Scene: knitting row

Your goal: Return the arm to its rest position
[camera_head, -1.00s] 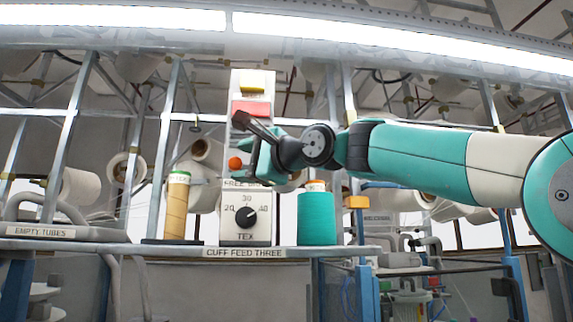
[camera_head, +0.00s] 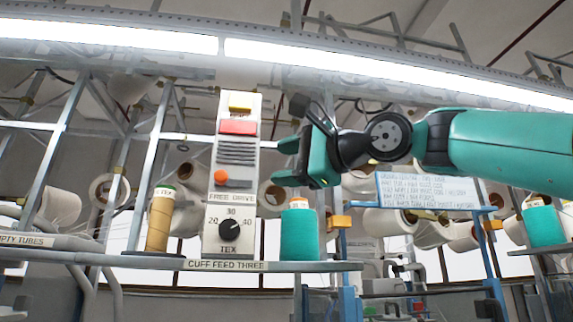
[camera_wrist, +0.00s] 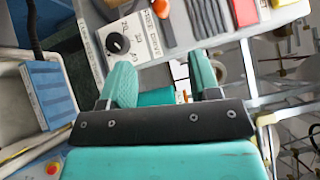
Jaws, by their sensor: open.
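My gripper (camera_head: 283,162) is open with nothing between its fingers. In the head view it is at the end of my teal arm, above the teal yarn cone (camera_head: 299,235) and right of the grey control panel (camera_head: 238,160). The fingers point left and are clear of the panel and the cone. In the wrist view the two teal fingers (camera_wrist: 162,78) stand apart, with part of the teal cone (camera_wrist: 156,97) showing behind them and the panel's black dial (camera_wrist: 117,43) at upper left.
The shelf (camera_head: 310,266) labelled CUFF FEED THREE carries a tan tube (camera_head: 160,220), the panel and the cone. A whiteboard (camera_head: 428,190) stands behind, below my arm. Another teal cone (camera_head: 544,224) is at far right. A blue bin (camera_wrist: 48,95) shows in the wrist view.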

